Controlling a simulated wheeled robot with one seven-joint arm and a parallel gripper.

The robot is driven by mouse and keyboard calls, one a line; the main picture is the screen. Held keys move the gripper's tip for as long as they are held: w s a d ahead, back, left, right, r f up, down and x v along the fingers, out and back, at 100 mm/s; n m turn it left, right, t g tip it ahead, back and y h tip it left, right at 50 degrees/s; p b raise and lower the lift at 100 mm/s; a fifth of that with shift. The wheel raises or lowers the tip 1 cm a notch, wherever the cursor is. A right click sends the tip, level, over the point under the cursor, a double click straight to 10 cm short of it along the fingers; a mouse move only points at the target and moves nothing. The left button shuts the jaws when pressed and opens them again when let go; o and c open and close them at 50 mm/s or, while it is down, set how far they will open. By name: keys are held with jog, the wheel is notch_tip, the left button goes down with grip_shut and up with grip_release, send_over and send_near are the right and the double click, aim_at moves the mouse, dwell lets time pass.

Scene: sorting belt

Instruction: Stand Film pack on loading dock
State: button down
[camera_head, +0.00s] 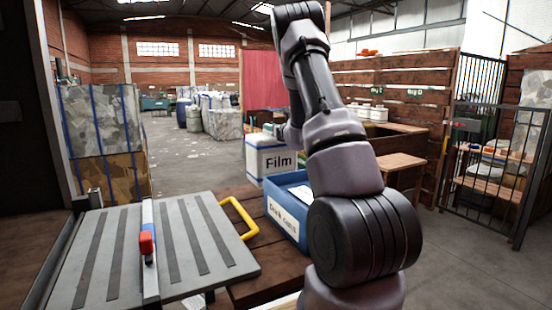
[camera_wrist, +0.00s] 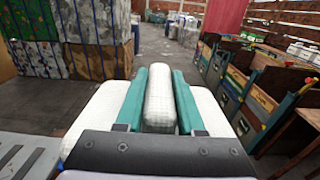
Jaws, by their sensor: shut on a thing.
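The Film pack (camera_head: 271,165) is a white block with a dark "Film" label and a blue band near its top. It looks upright, beyond the blue crate in the head view. My gripper (camera_head: 275,130) is at its top. In the wrist view my gripper (camera_wrist: 159,72) has its teal fingers shut on a white raised grip of the Film pack (camera_wrist: 95,112), whose body spreads out on both sides below. I cannot tell whether its base touches anything. A grey ribbed platform (camera_head: 182,238), possibly the loading dock, lies at the front left.
The blue "Drink cans" crate (camera_head: 284,215) stands on a brown wooden surface (camera_head: 255,283). A yellow handle (camera_head: 243,215) and a red-tipped bar (camera_head: 148,250) are at the platform. Strapped bales (camera_head: 105,120) stand left. Wooden bays and a metal gate (camera_head: 487,170) are right.

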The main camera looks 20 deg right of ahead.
aim_at(272, 141)
jog(key=shift+f, duration=2.85)
jog(key=c, duration=0.5)
grip_release()
jog(key=shift+f, duration=0.15)
